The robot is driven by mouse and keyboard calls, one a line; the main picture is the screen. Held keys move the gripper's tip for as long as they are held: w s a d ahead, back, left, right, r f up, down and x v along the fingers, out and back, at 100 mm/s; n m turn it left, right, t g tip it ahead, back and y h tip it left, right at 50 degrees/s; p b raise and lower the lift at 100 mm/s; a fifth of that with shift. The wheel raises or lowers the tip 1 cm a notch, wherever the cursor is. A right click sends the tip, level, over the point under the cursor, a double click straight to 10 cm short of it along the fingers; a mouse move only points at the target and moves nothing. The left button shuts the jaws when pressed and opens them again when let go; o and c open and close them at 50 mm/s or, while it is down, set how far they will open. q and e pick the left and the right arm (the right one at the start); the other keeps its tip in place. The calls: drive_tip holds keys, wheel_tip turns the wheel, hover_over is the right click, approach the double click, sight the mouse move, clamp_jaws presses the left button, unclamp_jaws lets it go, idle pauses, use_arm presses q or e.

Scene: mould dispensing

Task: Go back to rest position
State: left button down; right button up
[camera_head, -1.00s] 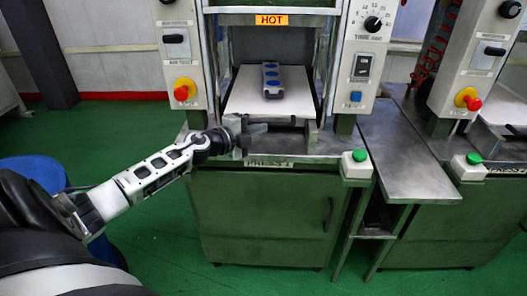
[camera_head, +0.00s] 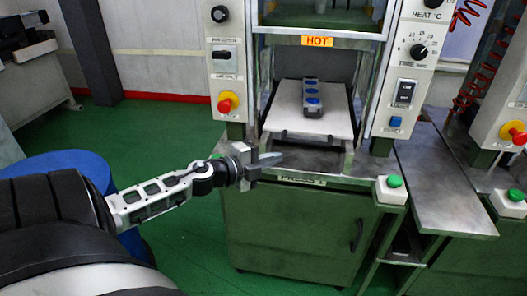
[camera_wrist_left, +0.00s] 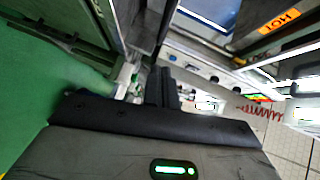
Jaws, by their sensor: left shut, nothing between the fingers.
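My left arm comes in from the left in the head view. Its gripper (camera_head: 268,161) is shut and empty, in front of the left edge of the press opening. It is apart from the mould (camera_head: 312,98), a grey block with blue round cavities that lies on the pale press plate (camera_head: 287,119). In the left wrist view the dark shut fingers (camera_wrist_left: 161,88) point toward the press. My right gripper is not in view.
The press (camera_head: 300,228) has a HOT label, knobs, a red button (camera_head: 224,105) and a green button (camera_head: 394,181). A metal side table (camera_head: 440,190) stands right of it. A blue barrel (camera_head: 75,164) is behind my left arm. Green floor is open on the left.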

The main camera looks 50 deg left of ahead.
use_arm(q)
drive_tip(key=shift+v, duration=1.2)
